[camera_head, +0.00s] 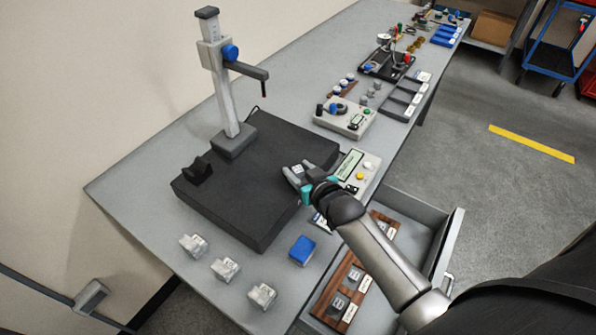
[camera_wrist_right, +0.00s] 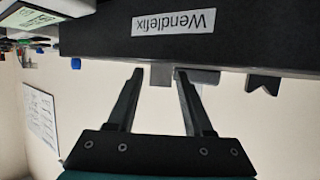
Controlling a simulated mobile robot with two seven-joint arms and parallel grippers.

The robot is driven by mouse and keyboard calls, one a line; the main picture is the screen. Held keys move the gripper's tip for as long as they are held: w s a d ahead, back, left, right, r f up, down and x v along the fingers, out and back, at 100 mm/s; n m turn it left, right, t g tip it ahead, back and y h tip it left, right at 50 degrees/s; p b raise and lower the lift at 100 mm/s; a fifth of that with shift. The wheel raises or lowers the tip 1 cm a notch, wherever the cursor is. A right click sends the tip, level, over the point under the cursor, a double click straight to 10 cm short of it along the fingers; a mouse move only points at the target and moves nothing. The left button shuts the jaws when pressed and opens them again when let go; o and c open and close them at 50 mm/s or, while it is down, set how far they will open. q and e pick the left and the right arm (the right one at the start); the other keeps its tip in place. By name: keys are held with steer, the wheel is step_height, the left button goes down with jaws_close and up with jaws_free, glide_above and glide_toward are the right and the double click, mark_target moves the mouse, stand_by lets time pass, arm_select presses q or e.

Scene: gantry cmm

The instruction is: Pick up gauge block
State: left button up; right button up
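My right gripper (camera_head: 297,173) reaches in over the right edge of the black surface plate (camera_head: 236,160). In the right wrist view the same gripper (camera_wrist_right: 158,74) has its two dark fingers spread apart. A small grey block (camera_wrist_right: 160,75) shows between the fingertips, against the top of the plate, with gaps to both fingers. I take it to be the gauge block; in the head view a small pale piece shows between the fingers, partly hidden by them. Other small grey blocks (camera_head: 339,302) sit in a wooden tray (camera_head: 327,288) in the open drawer.
A measuring stand (camera_head: 231,100) rises from the plate, and a dark V-shaped block (camera_head: 197,172) lies at its left. A display unit (camera_head: 352,170) stands right of the gripper. A blue block (camera_head: 302,250) and three clear-looking pieces (camera_head: 225,268) lie on the near table. The drawer (camera_head: 448,245) juts out.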

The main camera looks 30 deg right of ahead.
jaws_close()
steer(key=shift+r, duration=0.1)
stand_by(0.5)
